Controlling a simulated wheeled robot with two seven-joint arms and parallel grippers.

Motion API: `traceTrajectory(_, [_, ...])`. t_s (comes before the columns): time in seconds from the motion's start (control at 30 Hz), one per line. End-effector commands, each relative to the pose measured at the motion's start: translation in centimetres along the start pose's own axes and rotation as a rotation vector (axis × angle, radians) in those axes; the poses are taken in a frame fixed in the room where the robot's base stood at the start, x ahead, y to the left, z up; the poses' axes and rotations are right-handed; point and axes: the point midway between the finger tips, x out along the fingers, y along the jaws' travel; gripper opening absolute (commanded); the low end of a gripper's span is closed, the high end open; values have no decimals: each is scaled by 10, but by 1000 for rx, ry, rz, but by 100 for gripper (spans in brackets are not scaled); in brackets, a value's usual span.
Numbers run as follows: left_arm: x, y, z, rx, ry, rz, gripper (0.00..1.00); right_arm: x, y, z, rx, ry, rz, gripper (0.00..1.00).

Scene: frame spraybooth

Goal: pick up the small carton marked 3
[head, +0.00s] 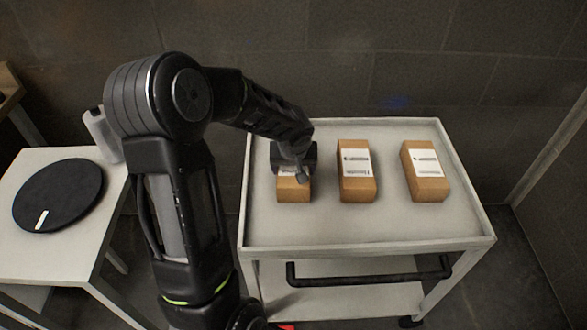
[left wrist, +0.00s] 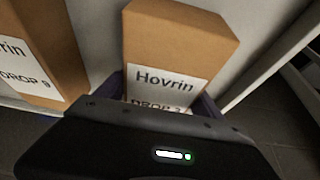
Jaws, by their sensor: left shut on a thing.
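A small brown carton (head: 293,190) with a white label stands at the left end of the cart top, partly hidden by my left gripper (head: 294,160). In the left wrist view the carton (left wrist: 175,45) sits between the fingers, and its label reads "Hovrin" with a "DROP" line below. The digit is partly covered by the gripper body and looks like a 3, but I cannot be sure. My left gripper is shut on this carton from above. The carton appears to be still on the cart top. My right gripper is not in view.
The middle carton (head: 357,185) stands close beside; in the left wrist view the neighbouring carton (left wrist: 45,50) reads "DROP 9". Another carton (head: 425,190) stands at the right. The cart (head: 390,228) has a raised rim and black handle (head: 370,277). A side table (head: 85,245) holds a black disc (head: 60,195).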

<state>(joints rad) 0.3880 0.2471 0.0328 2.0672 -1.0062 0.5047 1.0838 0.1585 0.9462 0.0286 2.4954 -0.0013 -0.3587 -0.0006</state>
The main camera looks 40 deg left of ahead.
Motion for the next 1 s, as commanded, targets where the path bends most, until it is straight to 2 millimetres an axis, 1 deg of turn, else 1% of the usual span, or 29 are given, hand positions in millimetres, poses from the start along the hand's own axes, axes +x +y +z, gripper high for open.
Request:
traceTrajectory(0.17, [-1,0,-1,0,2,1,11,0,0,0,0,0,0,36])
traceTrajectory(0.27, [-6,0,-4,-1,4,1,11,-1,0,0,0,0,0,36])
traceTrajectory(0.37, [-16,0,-8,-2,5,1,11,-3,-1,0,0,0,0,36])
traceTrajectory(0.73, [-78,1,-34,-1,7,3,11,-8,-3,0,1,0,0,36])
traceTrajectory(0.87, [-90,1,-38,0,4,2,11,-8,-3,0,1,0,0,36])
traceTrajectory(1.0, [-94,0,-39,0,2,1,11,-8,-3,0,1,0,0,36])
